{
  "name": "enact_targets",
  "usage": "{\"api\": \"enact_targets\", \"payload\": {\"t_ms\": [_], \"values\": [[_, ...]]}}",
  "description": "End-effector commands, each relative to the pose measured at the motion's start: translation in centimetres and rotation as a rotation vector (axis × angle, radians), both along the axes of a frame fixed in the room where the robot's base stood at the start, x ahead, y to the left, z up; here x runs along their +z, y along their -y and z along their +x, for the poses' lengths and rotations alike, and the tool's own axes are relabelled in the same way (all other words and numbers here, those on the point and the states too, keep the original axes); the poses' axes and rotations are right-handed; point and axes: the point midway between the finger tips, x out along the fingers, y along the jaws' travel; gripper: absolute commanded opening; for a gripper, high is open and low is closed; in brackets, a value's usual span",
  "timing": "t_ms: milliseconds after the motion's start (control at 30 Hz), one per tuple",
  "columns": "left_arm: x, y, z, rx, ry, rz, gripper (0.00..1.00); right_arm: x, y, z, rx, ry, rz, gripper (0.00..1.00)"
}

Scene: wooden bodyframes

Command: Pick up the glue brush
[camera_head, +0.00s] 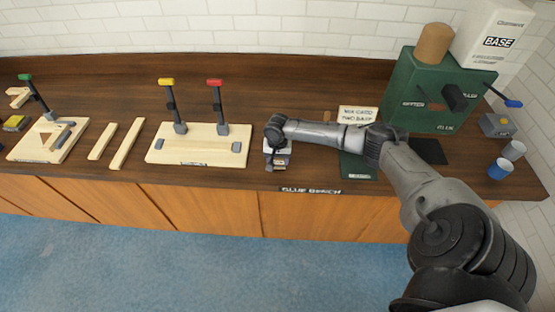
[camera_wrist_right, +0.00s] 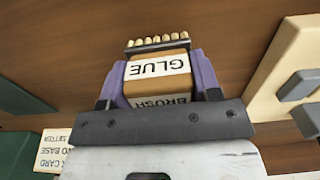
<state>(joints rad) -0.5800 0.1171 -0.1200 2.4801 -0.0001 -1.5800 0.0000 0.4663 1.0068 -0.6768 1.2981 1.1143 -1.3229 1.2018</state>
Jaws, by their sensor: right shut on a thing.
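The glue brush (camera_wrist_right: 156,82) shows in the right wrist view as a brown block with white labels reading GLUE and BRUSH and a row of tan bristle tips at its far end. My right gripper (camera_wrist_right: 158,72) is shut on it, with a purple finger on each side of the block. In the head view my right gripper (camera_head: 277,155) is at the front middle of the wooden counter (camera_head: 330,80), with the brush mostly hidden below the wrist. I cannot tell whether the brush touches the counter. My left gripper is not in view.
A pale board (camera_head: 198,153) with yellow-topped and red-topped clamps stands left of my right gripper. Two wooden strips (camera_head: 115,143) lie farther left. A green box (camera_head: 432,92), a sign card (camera_head: 358,114) and blue cups (camera_head: 500,168) are to the right.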

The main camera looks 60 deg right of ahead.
Motion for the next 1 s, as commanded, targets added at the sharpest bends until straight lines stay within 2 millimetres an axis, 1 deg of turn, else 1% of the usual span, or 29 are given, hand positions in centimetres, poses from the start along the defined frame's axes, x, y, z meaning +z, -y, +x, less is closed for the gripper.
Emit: {"api": "enact_targets", "payload": {"t_ms": [167, 267, 300, 400, 600, 800, 1000], "values": [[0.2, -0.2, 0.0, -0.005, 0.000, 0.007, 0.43, 2.1, 0.0, 0.1, 0.002, 0.003, -0.001, 0.33], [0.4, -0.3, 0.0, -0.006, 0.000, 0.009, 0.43, 4.1, 0.1, 0.1, 0.001, 0.004, -0.001, 0.33], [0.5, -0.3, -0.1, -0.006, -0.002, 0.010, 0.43, 4.4, 0.4, -1.1, 0.001, -0.002, -0.004, 0.33], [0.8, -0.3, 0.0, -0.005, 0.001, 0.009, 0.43, 5.6, 0.7, -3.3, 0.002, -0.004, -0.006, 0.33], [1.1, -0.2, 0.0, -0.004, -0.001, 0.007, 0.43, 7.9, 1.1, -7.0, 0.002, -0.004, -0.005, 0.33], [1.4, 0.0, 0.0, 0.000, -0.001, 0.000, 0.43, 9.4, 1.4, -9.6, 0.002, -0.004, -0.003, 0.33], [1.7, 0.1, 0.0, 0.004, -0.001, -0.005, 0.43, 10.2, 1.7, -10.9, 0.001, -0.001, -0.003, 0.33]]}}
